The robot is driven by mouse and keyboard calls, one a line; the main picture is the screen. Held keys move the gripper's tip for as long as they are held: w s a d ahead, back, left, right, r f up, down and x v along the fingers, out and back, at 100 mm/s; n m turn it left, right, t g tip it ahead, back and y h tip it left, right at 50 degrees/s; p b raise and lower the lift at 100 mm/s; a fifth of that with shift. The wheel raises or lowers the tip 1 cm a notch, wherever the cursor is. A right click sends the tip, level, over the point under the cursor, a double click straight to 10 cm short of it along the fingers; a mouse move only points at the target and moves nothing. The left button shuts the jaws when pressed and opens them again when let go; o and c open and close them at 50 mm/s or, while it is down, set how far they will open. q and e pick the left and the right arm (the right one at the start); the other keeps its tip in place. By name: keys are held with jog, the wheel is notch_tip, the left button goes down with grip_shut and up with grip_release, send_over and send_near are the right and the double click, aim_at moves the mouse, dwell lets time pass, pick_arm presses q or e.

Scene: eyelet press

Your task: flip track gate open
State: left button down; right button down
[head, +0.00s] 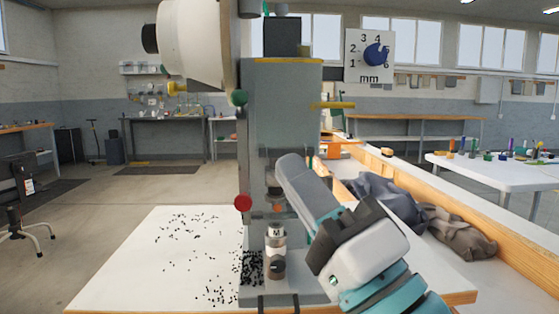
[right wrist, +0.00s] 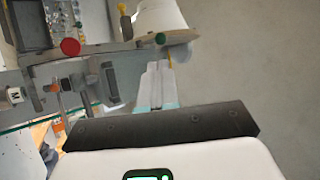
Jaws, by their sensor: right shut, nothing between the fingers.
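The eyelet press (head: 281,125) stands upright at the middle of the head view. I cannot tell for certain which part is the track gate. My right gripper (head: 288,161) is shut and empty, its grey fingers pointing up and left in front of the press's lower half, below the yellow bar. My left gripper is not visible.
A white drum (head: 199,40) is at the press's upper left, with a green knob (head: 239,97) and a red knob (head: 243,202) below. Small black pieces (head: 190,226) lie scattered on the white tabletop (head: 130,265). Crumpled dark cloth (head: 385,200) lies at the right.

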jog(key=v, duration=0.4)
jog(key=shift+d+f, duration=0.1)
jog(key=shift+f, duration=0.25)
